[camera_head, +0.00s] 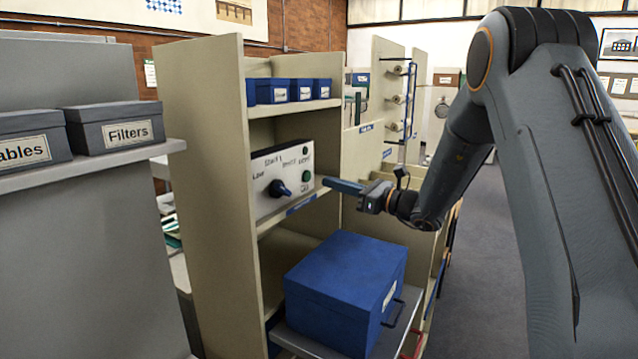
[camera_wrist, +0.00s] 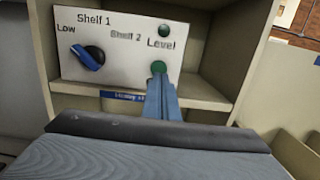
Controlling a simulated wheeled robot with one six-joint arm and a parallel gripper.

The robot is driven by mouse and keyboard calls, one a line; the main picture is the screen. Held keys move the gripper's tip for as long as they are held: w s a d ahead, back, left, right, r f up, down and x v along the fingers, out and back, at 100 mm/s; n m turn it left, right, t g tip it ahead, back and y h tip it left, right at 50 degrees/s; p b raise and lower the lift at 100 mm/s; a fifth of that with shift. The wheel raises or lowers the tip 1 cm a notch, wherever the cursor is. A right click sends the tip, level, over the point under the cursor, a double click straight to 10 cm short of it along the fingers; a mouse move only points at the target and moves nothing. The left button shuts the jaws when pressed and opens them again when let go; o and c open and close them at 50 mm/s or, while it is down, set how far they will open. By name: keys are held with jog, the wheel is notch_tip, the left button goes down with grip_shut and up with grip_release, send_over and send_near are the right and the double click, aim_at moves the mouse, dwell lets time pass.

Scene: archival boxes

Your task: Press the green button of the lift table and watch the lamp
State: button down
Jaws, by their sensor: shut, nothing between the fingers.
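A white control panel (camera_head: 265,205) sits on the middle shelf of a beige rack. In the wrist view, the green button (camera_wrist: 158,67) is at its lower right, with the lamp (camera_wrist: 166,30) above it, by the word "Level". The lamp is dark green and looks unlit. A blue-handled knob (camera_wrist: 88,57) is on the panel's left. My gripper (camera_head: 327,182) is shut and empty, its tips pointing at the green button (camera_head: 307,176). In the head view a small gap shows between tips and button. In the wrist view the fingers (camera_wrist: 156,80) overlap the button's lower edge.
A large blue box (camera_head: 340,285) rests on a grey platform (camera_head: 400,325) with a dark handle, below the panel. Small blue boxes (camera_head: 288,91) stand on the shelf above. Grey boxes (camera_head: 115,125) stand on a shelf at left. Rack side walls flank the panel; open floor (camera_head: 485,260) lies right.

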jog(key=b+v, duration=0.2)
jog(key=v, duration=0.6)
jog(key=shift+f, duration=0.15)
jog(key=s+a+f+n+g+h, duration=0.2)
jog(key=s+f+n+g, duration=0.1)
jog(key=s+f, duration=0.2)
jog(key=s+a+f+n+g+h, duration=0.2)
jog(key=s+f+n+g, duration=0.1)
jog(key=s, duration=0.6)
jog(key=s+a+f+n+g+h, duration=0.2)
jog(key=s+f+n+g, duration=0.2)
jog(key=s+f, duration=0.2)
jog(key=shift+s+f+n+h, duration=0.15)
jog(key=shift+s+n, duration=0.05)
jog(key=shift+s, duration=0.3)
jog(key=shift+s+f+n+h, duration=0.15)
jog(key=shift+s+f+n, duration=0.05)
jog(key=shift+s, duration=0.3)
jog(key=s+d+f+n+h, duration=0.5)
jog(key=s+d+n+h, duration=0.4)
jog(key=n, duration=0.5)
jog(key=shift+s+d+f, duration=0.25)
jog(key=shift+s+d, duration=1.1)
jog(key=shift+s, duration=0.25)
dwell(1.1)
